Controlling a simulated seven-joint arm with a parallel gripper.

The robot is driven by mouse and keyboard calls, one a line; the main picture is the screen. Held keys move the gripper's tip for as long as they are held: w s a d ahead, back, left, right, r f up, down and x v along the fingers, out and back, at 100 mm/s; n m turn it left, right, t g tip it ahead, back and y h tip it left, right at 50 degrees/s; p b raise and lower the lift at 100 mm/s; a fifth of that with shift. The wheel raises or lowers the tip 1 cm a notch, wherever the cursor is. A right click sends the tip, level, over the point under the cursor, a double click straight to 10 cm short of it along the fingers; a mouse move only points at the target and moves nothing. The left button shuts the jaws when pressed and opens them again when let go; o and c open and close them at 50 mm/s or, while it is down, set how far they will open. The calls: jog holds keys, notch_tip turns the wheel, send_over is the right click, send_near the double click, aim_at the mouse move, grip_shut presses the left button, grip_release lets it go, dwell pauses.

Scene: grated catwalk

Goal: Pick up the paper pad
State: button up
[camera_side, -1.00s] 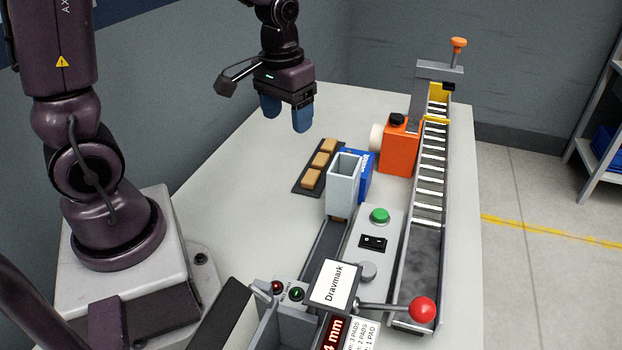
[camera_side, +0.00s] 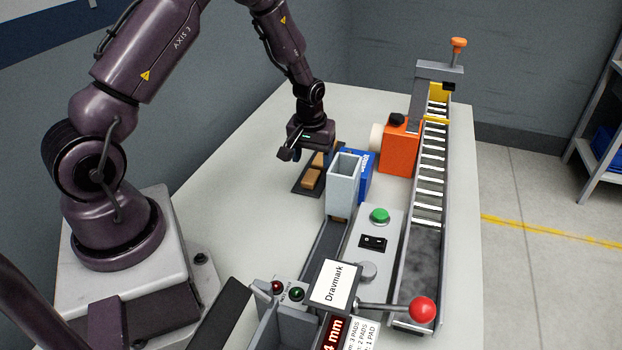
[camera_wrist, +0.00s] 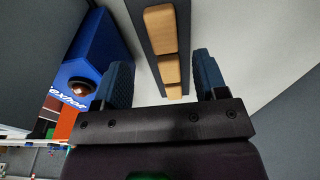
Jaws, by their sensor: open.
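Tan pads (camera_side: 312,177) lie in a row on a narrow dark tray (camera_side: 299,188) on the table. In the wrist view three pads (camera_wrist: 167,68) show along the dark tray (camera_wrist: 138,30). I cannot tell which one the task means. My gripper (camera_side: 318,152) is low over the far part of the row and hides part of it in the side view. In the wrist view my gripper (camera_wrist: 163,76) is open, its blue fingers on either side of the row, with no pad visibly clamped. Whether the fingers touch a pad cannot be told.
A grey upright chute (camera_side: 343,185) and a blue box (camera_side: 367,175) stand close right of the tray; the blue box (camera_wrist: 98,50) is left in the wrist view. An orange container (camera_side: 398,152) and a roller track (camera_side: 430,165) stand farther right. The table left of the tray is clear.

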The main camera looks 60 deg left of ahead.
aim_at(311, 176)
jog(key=shift+a+f, duration=0.15)
jog(key=shift+f, duration=1.25)
jog(key=shift+a+f, duration=0.1)
jog(key=shift+f, duration=1.25)
jog(key=shift+c, duration=0.5)
jog(key=c, duration=0.9)
